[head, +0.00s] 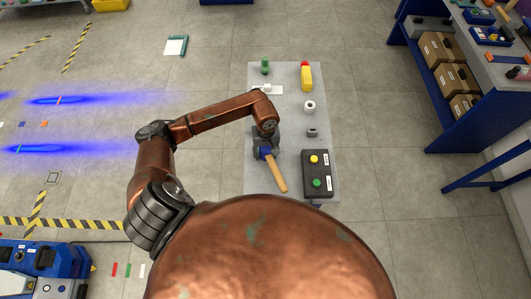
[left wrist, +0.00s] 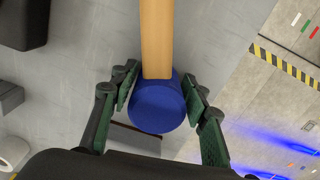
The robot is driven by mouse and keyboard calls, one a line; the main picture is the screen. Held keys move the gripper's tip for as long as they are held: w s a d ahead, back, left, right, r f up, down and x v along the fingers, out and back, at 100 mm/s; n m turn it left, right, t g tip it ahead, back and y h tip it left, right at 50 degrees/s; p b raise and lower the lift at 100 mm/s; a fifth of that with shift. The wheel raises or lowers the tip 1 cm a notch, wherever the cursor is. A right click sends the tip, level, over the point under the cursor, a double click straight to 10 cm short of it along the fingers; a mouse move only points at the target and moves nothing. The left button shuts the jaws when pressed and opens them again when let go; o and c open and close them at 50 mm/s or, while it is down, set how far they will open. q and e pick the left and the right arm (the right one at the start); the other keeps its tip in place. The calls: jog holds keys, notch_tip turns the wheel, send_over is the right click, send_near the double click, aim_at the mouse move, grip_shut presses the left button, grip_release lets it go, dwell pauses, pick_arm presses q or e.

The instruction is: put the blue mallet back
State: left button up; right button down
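The blue mallet has a round blue head (left wrist: 157,107) and a light wooden handle (head: 277,176). My left gripper (head: 263,151) is over the left side of the grey table (head: 285,118). The handle points away from the gripper, toward the lower right in the head view. A low grey box-like piece (left wrist: 130,140) shows behind the head in the left wrist view. How high the mallet is above the table is hard to tell. My right gripper is not in view.
On the table are a black box (head: 317,187) with yellow and green buttons, a small grey block (head: 312,132), a white roll (head: 309,107), a yellow-red item (head: 306,77) and a green item (head: 265,66). A blue shelf (head: 440,115) with cartons stands right.

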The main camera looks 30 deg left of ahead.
pick_arm(q)
jog(key=shift+o, duration=1.4)
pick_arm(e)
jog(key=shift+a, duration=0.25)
pick_arm(q)
jog(key=shift+r, duration=0.2)
notch_tip(320, 180, up, 12)
jog(key=shift+b, duration=0.6)
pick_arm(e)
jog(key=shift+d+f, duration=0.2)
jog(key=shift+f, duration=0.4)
